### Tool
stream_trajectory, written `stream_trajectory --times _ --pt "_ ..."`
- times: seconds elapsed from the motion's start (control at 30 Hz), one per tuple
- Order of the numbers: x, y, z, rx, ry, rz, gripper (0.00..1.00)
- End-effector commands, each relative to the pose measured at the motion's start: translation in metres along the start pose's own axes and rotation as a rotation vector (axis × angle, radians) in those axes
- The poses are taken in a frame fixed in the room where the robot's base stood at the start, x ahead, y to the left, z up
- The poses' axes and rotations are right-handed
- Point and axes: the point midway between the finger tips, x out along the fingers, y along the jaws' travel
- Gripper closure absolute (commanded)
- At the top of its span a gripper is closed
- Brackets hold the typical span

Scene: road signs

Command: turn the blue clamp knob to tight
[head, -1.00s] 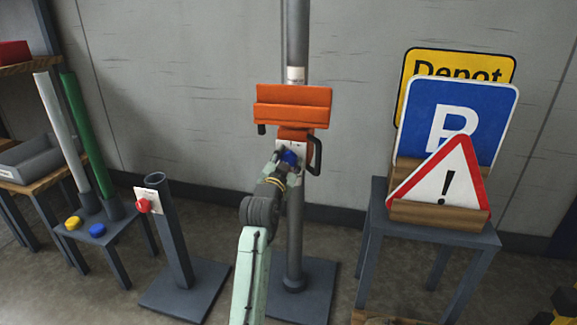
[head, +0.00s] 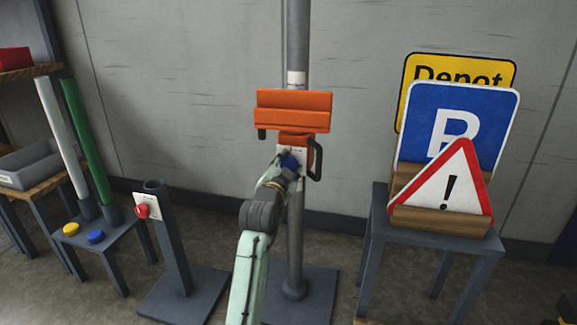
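The blue clamp knob (head: 289,162) sits on a white plate (head: 298,153) below the orange clamp bracket (head: 293,112) on the upright grey post. My gripper (head: 285,168) reaches up to the knob from below and in front, and its fingers are at the knob. The wrist and fingers partly cover the knob and plate. The fingers are too small to tell whether they are shut on the knob or around it. The marks on the plate are too small to read.
A short post with a red knob (head: 142,211) stands to the left. Behind it, a small table (head: 73,235) holds white and green tubes and yellow and blue caps. At right, a table (head: 386,210) bears a triangular warning sign (head: 447,190), a blue P sign and a yellow Depot sign.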

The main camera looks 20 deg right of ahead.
Motion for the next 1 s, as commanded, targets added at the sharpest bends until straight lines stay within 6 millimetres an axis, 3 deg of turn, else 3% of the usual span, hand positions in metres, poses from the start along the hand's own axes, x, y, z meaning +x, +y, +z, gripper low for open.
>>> stream_trajectory --times 0.3,0.63,0.77,1.0 --pt "0.0 0.0 0.0 -0.001 0.0 0.0 0.41" --pt "-0.004 0.0 0.0 -0.001 0.0 -0.001 0.41" --pt "-0.02 0.0 0.001 -0.002 0.0 -0.001 0.41" --pt "-0.071 0.0 0.001 -0.003 -0.001 -0.002 0.41"
